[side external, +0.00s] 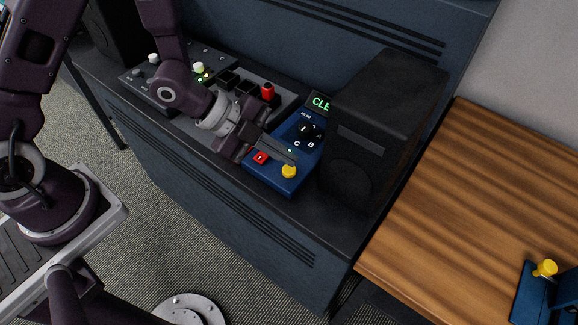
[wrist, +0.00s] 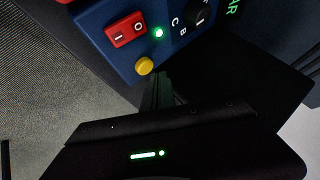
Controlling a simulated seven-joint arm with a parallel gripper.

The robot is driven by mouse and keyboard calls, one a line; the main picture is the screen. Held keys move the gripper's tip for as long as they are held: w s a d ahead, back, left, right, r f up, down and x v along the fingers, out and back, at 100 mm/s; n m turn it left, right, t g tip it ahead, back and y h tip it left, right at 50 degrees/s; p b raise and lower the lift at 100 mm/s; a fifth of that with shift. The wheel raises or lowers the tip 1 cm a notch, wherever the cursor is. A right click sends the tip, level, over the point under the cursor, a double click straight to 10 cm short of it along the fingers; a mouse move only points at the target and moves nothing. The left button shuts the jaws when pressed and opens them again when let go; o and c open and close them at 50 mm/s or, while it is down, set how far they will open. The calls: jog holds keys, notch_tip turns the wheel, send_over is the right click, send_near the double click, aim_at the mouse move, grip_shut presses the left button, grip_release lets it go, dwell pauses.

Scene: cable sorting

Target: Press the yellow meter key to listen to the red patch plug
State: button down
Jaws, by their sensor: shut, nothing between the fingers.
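The blue meter (side external: 272,176) sits on the dark bench, with a green-lit display (side external: 320,103) that is partly hidden by a black box. Its round yellow key (side external: 289,171) is near the front corner; it also shows in the wrist view (wrist: 144,66). A red rocker switch (wrist: 126,29) and a lit green lamp (wrist: 159,33) are beside the key. My gripper (side external: 294,162) is shut and empty, its tips over the meter close to the yellow key. Whether they touch it I cannot tell. The red patch plug (side external: 268,91) stands upright in the panel behind the meter.
A tall black box (side external: 385,120) stands right beside the meter. The grey panel (side external: 280,105) holds black sockets and white plugs (side external: 199,68) left of the red plug. A wooden table (side external: 480,210) is at right, with a blue item and yellow knob (side external: 545,268).

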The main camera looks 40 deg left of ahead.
aim_at(283, 168)
jog(key=shift+r, duration=0.1)
jog(key=shift+r, duration=2.45)
jog(key=shift+a, duration=0.1)
jog(key=s+a+r+n+t+y, duration=0.25)
jog(key=a+r+n+y, duration=0.55)
jog(key=a+r+n, duration=0.45)
jog(key=s+r+n+g, duration=0.1)
jog(key=s+r+n, duration=0.1)
jog(key=s, duration=0.6)
jog(key=s+a+r+n+g, duration=0.1)
jog(key=s+r+n, duration=0.1)
jog(key=s+n, duration=0.3)
jog(key=s, duration=0.3)
jog(key=shift+s+a+r+h, duration=0.15)
jog(key=shift+a+r+h, duration=0.15)
jog(key=shift+r, duration=0.05)
